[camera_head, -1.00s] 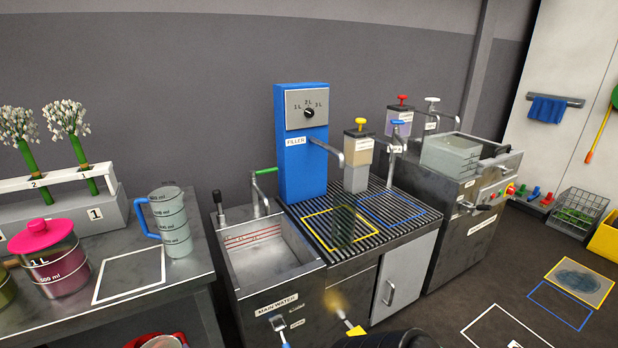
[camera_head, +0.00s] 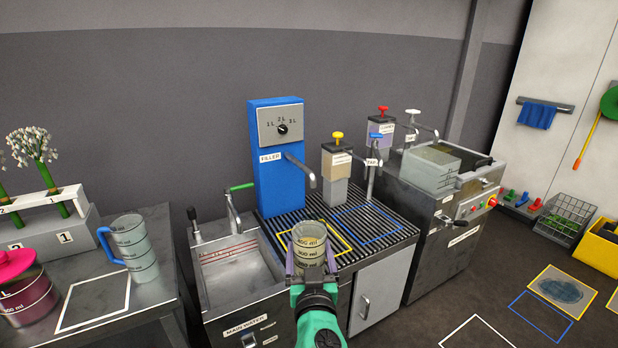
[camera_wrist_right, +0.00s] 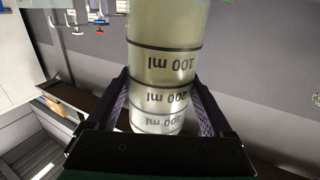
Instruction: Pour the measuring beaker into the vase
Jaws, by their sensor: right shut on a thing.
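A clear cylinder with ml marks (camera_head: 309,243), which looks like the measuring beaker, is between the fingers of my right gripper (camera_head: 307,272). The gripper is shut on it. It looks upright, with a yellowish tint, in front of the yellow-outlined area of the slatted grate; I cannot tell whether it touches the grate. In the right wrist view the cylinder (camera_wrist_right: 163,60) appears upside down, with 100, 200 and 300 ml marks, and the fingers are on both sides of it. I cannot identify a vase with certainty. My left gripper is not in view.
A blue-handled marked jug (camera_head: 133,247) and a pink-lidded jar (camera_head: 25,295) stand on the left table. A sink (camera_head: 238,268), a blue filler (camera_head: 277,165) and spouts surround the slatted grate (camera_head: 345,222). The blue-outlined grate area (camera_head: 368,225) is clear.

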